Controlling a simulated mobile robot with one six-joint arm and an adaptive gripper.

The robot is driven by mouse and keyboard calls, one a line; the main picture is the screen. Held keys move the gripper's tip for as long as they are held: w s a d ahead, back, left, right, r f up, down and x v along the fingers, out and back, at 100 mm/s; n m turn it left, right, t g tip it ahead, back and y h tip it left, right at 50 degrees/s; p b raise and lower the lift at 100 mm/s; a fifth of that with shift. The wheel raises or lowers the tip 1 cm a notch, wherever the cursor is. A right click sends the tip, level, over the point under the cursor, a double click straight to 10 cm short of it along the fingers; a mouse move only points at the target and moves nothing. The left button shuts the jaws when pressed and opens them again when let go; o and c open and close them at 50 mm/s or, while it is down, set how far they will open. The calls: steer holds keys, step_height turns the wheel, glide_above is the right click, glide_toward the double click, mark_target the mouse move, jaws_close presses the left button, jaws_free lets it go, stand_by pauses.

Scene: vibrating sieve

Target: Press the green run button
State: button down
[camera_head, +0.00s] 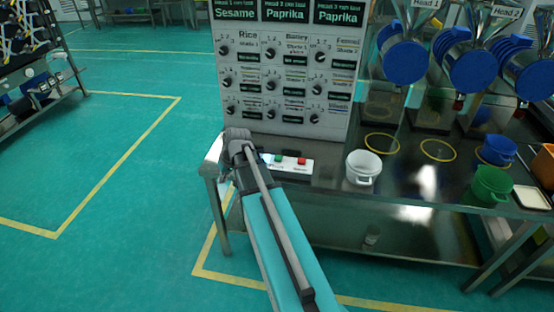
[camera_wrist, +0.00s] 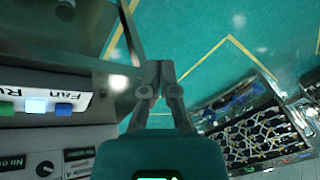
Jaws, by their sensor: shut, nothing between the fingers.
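The green button (camera_head: 278,158) sits on a small white control box (camera_head: 291,170) at the left end of the bench, left of a red button (camera_head: 302,161). In the wrist view the green button (camera_wrist: 6,108) is at the far left edge, with a white button (camera_wrist: 36,106) and a blue button (camera_wrist: 64,109) beside it. My gripper (camera_wrist: 158,72) is shut and empty. It is to the side of the box, apart from the buttons, and points toward the floor past the bench end. In the head view my arm's wrist hides the fingers and the box's left end.
A panel of knobs and labels (camera_head: 290,50) stands behind the box. A white pot (camera_head: 362,168) is right of it, with blue (camera_head: 498,150) and green (camera_head: 490,185) pots farther right. Blue-capped feeder heads (camera_head: 404,62) hang above. A shelf rack (camera_head: 35,60) stands left; floor between is open.

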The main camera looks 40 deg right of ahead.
steer(key=w+d+r+m+t, duration=0.1)
steer(key=w+d+m+t, duration=0.3)
steer(key=d, duration=1.2)
steer(key=r+t+b, duration=0.1)
steer(key=r+t, duration=0.1)
glide_above(279, 158)
steer(key=shift+w+d, duration=0.1)
steer(key=shift+d, duration=0.05)
steer(key=shift+f, duration=0.1)
step_height(279, 158, down, 9)
steer(key=b, duration=0.9)
stand_by(0.5)
steer(key=shift+f+b, duration=0.3)
steer(key=shift+b, duration=0.2)
